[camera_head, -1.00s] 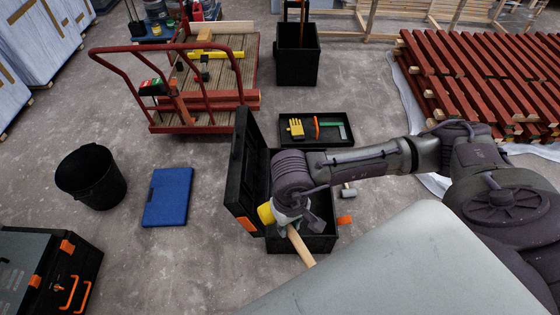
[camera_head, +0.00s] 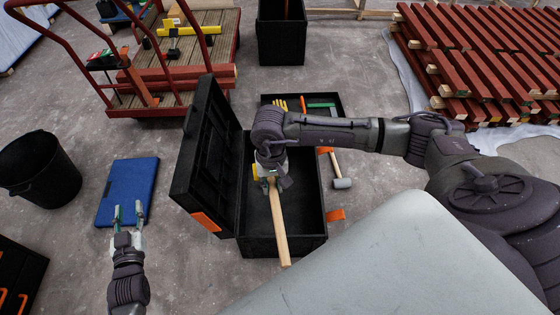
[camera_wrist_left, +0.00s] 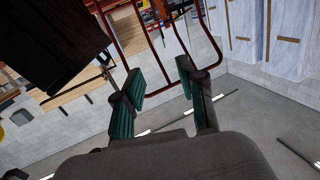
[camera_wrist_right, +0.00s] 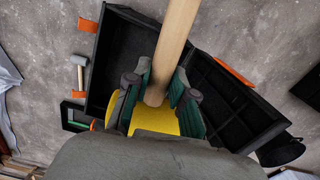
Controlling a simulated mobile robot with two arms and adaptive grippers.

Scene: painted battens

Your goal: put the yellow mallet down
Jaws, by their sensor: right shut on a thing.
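The yellow mallet has a long pale wooden handle (camera_head: 278,225) and a yellow head, of which only a sliver shows beside my right gripper (camera_head: 272,180) in the head view. In the right wrist view the yellow head (camera_wrist_right: 155,118) sits between the fingers, with the handle running up the picture. My right gripper is shut on the mallet and holds it over the open black toolbox (camera_head: 312,215). I cannot tell whether the mallet touches the box. My left gripper (camera_head: 128,212) is open and empty, over the near edge of the blue mat (camera_head: 128,185).
A grey-headed mallet (camera_head: 342,182) lies right of the toolbox. A black tray (camera_head: 335,98) with small tools is behind it. A red cart (camera_head: 215,75) stands at the back left, a black bucket (camera_head: 40,175) at the far left, red battens (camera_head: 480,60) at the right.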

